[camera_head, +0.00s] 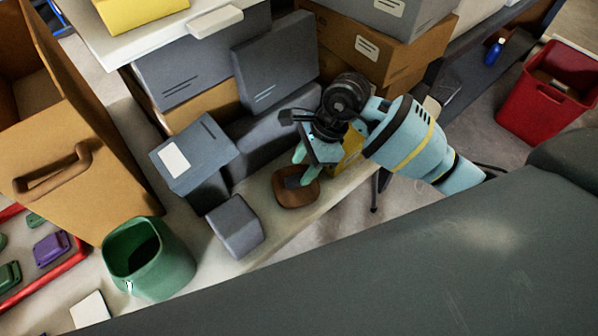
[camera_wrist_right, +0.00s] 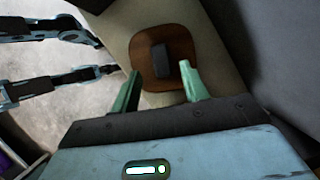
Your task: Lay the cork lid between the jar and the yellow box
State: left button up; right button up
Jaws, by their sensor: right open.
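The cork lid (camera_head: 290,199) appears as a brown, rounded piece with a dark grey block-like handle, lying on the pale shelf near its front edge. In the right wrist view the lid (camera_wrist_right: 150,78) lies just beyond my fingertips. My right gripper (camera_head: 304,166) is open, its green fingers pointing down at the lid's handle; I cannot tell whether they touch. In the wrist view the gripper (camera_wrist_right: 160,68) has the handle between its fingertips in line of sight. The green jar (camera_head: 165,270) stands open at the lower left. A yellow box (camera_head: 351,150) is partly hidden behind my right gripper. My left gripper is not visible.
A small grey box (camera_head: 235,226) stands between jar and lid. Grey-blue boxes (camera_head: 195,155) crowd behind, and brown boxes (camera_head: 370,45) are stacked beyond. A tan case (camera_head: 75,170) and red tray (camera_head: 75,258) lie left. A red bin (camera_head: 545,105) stands right.

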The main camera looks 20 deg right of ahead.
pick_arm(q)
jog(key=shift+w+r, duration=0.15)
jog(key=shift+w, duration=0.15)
pick_arm(e)
jog(key=v, duration=0.7)
jog(key=shift+r, duration=0.4)
jog(key=shift+d, duration=0.15)
jog(key=s+a+m+y, duration=0.9)
jog(key=a+y, duration=0.4)
jog(key=a, duration=0.1)
jog(key=s+d+f+m+t+h, duration=0.2)
jog(key=d+f+m+t+h, duration=0.5)
jog(key=m, duration=1)
jog(key=s+d+f+m+t+h, duration=0.4)
jog(key=f+m+t, duration=0.4)
jog(key=m, duration=0.8)
jog(key=s+d+f+m+g+h, duration=0.2)
jog(key=s+f+m+g, duration=0.2)
jog(key=s+f, duration=0.2)
jog(key=s+d+f+m+g+h, duration=0.2)
jog(key=s+f+m, duration=0.3)
jog(key=s, duration=0.6)
jog(key=shift+f+m+g+h, duration=0.3)
jog(key=shift+f+g, duration=0.3)
jog(key=shift+g, duration=0.3)
